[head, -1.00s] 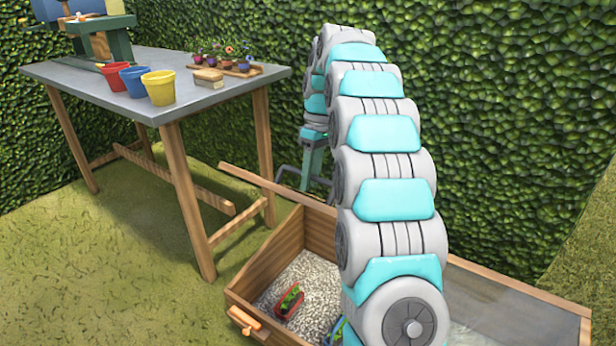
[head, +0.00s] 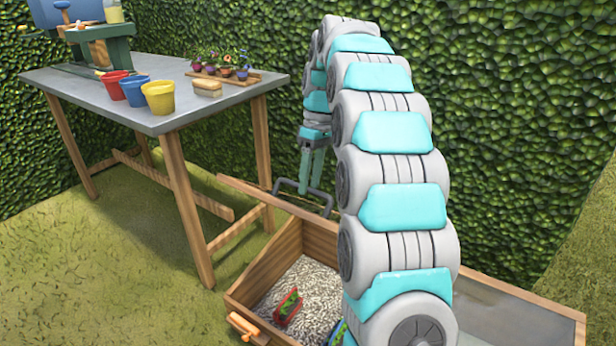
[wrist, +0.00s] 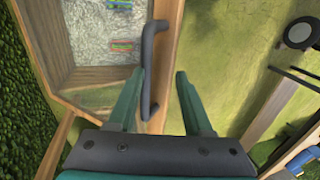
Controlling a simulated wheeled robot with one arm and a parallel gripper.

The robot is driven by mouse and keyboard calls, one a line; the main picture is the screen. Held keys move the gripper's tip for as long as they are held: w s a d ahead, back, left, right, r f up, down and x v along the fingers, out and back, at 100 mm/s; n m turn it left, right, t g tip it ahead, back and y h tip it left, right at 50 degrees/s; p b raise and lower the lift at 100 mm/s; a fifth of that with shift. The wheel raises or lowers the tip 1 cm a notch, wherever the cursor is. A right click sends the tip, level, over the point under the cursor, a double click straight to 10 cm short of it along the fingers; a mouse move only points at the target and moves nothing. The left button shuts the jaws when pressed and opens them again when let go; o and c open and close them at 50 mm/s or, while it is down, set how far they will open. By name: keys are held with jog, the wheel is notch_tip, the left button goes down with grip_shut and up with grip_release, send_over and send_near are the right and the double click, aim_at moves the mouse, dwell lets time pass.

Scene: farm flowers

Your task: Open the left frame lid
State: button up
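The left frame is a wooden box (head: 258,287) with pale gravel and a red planter (head: 288,307) inside. Its lid (head: 250,192) stands raised, seen nearly edge-on as a wooden rail behind the box. The lid's dark handle (head: 289,187) is on the rail; it also shows in the wrist view (wrist: 148,60). My gripper (head: 311,187) is at the handle. In the wrist view my gripper (wrist: 158,74) has its fingers apart, with the handle between them, close to the left finger. A wide gap separates it from the right finger. My arm hides part of the box.
The right frame's glass lid (head: 515,320) lies closed at right. A grey-topped table (head: 110,85) at left holds red, blue and yellow pots (head: 158,97), a brush-like block (head: 207,88) and a tray of flowers (head: 235,75). A hedge (head: 500,120) stands behind.

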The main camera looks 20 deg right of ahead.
jog(key=s+a+r+b, duration=0.1)
jog(key=s+a, duration=0.1)
jog(key=s, duration=1.1)
jog(key=shift+b, duration=0.3)
jog(key=shift+s+r, duration=0.1)
jog(key=s+a+f+m, duration=0.2)
jog(key=s+f, duration=0.2)
jog(key=s, duration=0.4)
jog(key=s+a+f+m+h, duration=0.1)
jog(key=s+f, duration=0.3)
jog(key=s, duration=0.4)
jog(key=s+a+f+m+h, duration=0.1)
jog(key=s+a+f+m, duration=0.2)
jog(key=s, duration=0.5)
jog(key=shift+s+a+f+m, duration=0.2)
jog(key=shift+f+m, duration=0.4)
jog(key=shift+f, duration=0.3)
